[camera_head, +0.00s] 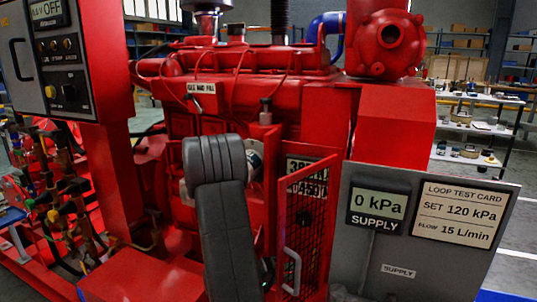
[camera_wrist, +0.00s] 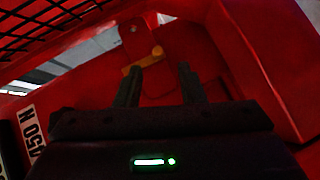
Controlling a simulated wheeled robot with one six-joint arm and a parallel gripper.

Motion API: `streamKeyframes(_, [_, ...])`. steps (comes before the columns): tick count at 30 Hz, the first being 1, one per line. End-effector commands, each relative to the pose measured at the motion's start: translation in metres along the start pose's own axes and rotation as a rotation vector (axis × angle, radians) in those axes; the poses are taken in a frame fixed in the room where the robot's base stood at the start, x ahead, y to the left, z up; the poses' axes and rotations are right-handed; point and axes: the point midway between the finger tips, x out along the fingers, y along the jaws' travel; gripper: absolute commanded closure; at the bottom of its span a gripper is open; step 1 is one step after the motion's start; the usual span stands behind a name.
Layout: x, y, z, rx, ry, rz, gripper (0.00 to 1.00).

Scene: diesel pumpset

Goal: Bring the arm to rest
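My arm (camera_head: 225,220) reaches up in front of the red diesel engine, in the middle of the head view. Its far end goes down behind, and my gripper is hidden there. In the wrist view my gripper (camera_wrist: 158,85) shows two dark fingers standing apart with nothing between them.
A red mesh door (camera_head: 305,230) with a grey handle stands open right of my arm. A grey panel (camera_head: 405,272) reading 0 kPa SUPPLY stands further right. A control box (camera_head: 60,60) reading OFF is at upper left. Shelves (camera_head: 475,125) stand behind at right.

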Motion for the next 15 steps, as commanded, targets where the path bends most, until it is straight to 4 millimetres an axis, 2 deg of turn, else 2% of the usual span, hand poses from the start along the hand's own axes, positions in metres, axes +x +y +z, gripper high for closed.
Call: streamKeyframes(15, [-0.067, 0.001, -0.001, 0.000, 0.004, 0.000, 0.64])
